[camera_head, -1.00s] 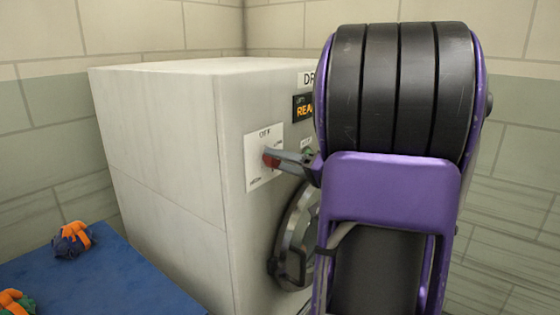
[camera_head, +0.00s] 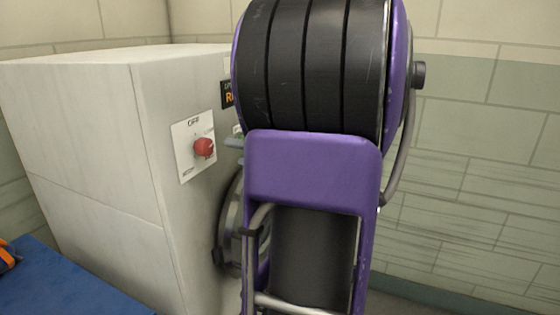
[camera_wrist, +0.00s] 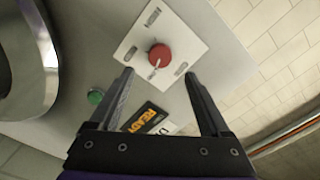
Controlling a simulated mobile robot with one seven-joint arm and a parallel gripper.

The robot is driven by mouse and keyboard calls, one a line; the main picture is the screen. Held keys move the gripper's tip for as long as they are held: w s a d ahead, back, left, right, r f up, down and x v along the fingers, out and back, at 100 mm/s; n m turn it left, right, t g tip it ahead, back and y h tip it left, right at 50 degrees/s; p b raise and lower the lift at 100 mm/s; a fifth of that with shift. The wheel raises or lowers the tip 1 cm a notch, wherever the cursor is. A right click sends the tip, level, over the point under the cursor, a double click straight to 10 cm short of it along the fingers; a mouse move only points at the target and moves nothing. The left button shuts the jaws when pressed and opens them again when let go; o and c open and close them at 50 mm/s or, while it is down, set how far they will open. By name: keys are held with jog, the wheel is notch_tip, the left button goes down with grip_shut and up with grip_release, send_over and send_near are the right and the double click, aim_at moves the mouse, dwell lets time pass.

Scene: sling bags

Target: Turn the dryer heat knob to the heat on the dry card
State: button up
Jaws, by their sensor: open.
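The red heat knob (camera_head: 203,147) sits on a white dial plate (camera_head: 186,163) on the front of the dryer (camera_head: 95,130). "OFF" is printed at the plate's top; its other marks are too small to read. In the wrist view the knob (camera_wrist: 159,55) has a pale pointer line and lies beyond my fingertips, roughly midway between them. My gripper (camera_wrist: 158,77) is open and empty, apart from the knob. In the head view only a grey fingertip (camera_head: 235,142) shows, right of the knob; my arm hides the rest. I see no dry card.
A round metal dryer door (camera_head: 232,225) is below the dial plate, partly behind my arm. A blue surface (camera_head: 65,280) with an orange item (camera_head: 7,257) lies at lower left.

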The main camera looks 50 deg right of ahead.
jog(key=v, duration=0.9)
